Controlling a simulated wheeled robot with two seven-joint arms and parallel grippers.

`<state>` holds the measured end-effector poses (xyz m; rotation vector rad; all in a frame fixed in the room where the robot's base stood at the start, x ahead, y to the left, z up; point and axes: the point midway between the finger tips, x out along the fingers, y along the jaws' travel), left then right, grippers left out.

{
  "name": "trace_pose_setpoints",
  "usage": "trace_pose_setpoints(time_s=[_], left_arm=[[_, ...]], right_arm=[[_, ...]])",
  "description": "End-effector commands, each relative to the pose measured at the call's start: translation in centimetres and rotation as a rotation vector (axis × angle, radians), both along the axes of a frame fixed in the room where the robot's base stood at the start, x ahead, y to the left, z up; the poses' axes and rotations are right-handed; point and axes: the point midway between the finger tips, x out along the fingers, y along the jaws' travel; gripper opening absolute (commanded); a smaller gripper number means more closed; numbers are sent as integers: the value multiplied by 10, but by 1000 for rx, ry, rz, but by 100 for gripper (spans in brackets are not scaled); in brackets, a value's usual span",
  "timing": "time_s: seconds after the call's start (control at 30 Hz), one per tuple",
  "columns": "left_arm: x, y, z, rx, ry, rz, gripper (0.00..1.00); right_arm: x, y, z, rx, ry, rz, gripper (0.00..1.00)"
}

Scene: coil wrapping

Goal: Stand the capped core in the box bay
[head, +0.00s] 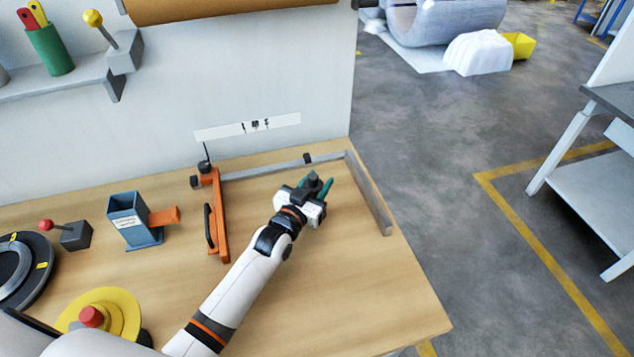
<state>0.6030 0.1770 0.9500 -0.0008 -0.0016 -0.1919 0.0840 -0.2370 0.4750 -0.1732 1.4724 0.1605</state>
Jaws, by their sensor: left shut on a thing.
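My left gripper (318,190) is over the right part of the wooden table, inside the area edged by grey rails (368,192). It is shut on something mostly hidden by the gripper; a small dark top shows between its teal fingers. This is likely the capped core, but its shape and whether it touches the table cannot be told. The area has a back rail, a right rail and an orange frame (219,215) on its left; I cannot tell for certain that it is the box bay. My right gripper is not in view.
A blue-grey holder (134,221) with an orange tab stands left of the frame. A yellow disc with a red knob (91,316) and a dark reel (20,270) are at lower left. Bare tabletop (350,300) lies in front of my gripper. The table's right edge drops to the floor.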

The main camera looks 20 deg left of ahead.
Motion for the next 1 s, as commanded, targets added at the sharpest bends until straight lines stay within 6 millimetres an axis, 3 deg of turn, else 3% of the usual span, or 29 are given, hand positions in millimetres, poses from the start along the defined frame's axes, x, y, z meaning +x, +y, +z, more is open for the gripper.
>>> trace_pose_setpoints(time_s=[0.17, 0.2, 0.33, 0.67, 0.77, 1.0], left_arm=[[0, 0, -3, 1, 0, 0, 17], [0, 0, -3, 1, 0, 0, 40], [0, 0, -2, 1, 0, 0, 61], [0, 0, 2, 0, 0, 0, 61], [-11, 2, -2, 0, 2, 0, 61], [-60, 11, -3, 2, 3, 0, 61]], right_arm=[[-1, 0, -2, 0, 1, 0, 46], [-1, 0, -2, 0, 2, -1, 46], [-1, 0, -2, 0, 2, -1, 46], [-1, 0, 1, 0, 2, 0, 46], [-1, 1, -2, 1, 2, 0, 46], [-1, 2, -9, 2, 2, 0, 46]])
